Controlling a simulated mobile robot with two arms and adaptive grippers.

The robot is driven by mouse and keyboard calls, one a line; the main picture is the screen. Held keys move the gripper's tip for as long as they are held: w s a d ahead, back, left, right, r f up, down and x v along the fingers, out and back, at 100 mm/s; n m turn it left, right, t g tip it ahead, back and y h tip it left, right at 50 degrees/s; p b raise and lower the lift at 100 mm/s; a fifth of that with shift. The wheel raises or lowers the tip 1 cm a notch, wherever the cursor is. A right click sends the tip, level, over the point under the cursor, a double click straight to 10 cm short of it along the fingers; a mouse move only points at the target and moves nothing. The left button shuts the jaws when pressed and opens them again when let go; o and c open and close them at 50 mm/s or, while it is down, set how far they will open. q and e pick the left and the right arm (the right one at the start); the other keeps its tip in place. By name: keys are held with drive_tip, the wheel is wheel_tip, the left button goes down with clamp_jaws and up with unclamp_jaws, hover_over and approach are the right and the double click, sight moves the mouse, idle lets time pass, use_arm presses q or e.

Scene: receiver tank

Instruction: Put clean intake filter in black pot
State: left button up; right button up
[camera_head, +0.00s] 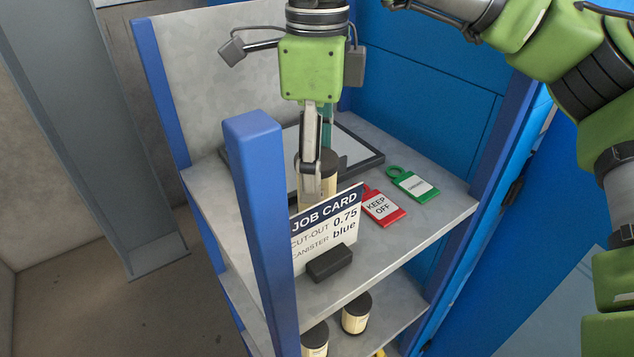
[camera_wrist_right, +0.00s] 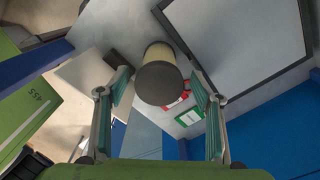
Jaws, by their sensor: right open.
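A cream filter canister with dark end caps (camera_head: 330,188) stands on the upper shelf behind the job card, partly hidden by my right gripper's near finger. My right gripper (camera_head: 313,172) comes down from above with its fingers pointing at the shelf. In the right wrist view, the canister (camera_wrist_right: 158,82) shows between the two open fingers (camera_wrist_right: 160,90), with a gap on each side. Two similar canisters, one (camera_head: 356,314) and another (camera_head: 314,340), stand on the lower shelf. I cannot make out a black pot. My left gripper is out of view.
A job card (camera_head: 325,232) with a black block (camera_head: 330,262) stands at the shelf front. A red KEEP OFF tag (camera_head: 383,206) and a green tag (camera_head: 413,184) lie to the right. A dark-framed panel (camera_head: 365,152) lies behind. A blue post (camera_head: 262,220) rises at the front corner.

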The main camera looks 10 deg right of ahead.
drive_tip(key=shift+a, duration=0.1)
drive_tip(key=c, duration=1.2)
drive_tip(key=shift+c, duration=0.2)
drive_tip(key=shift+r, duration=0.1)
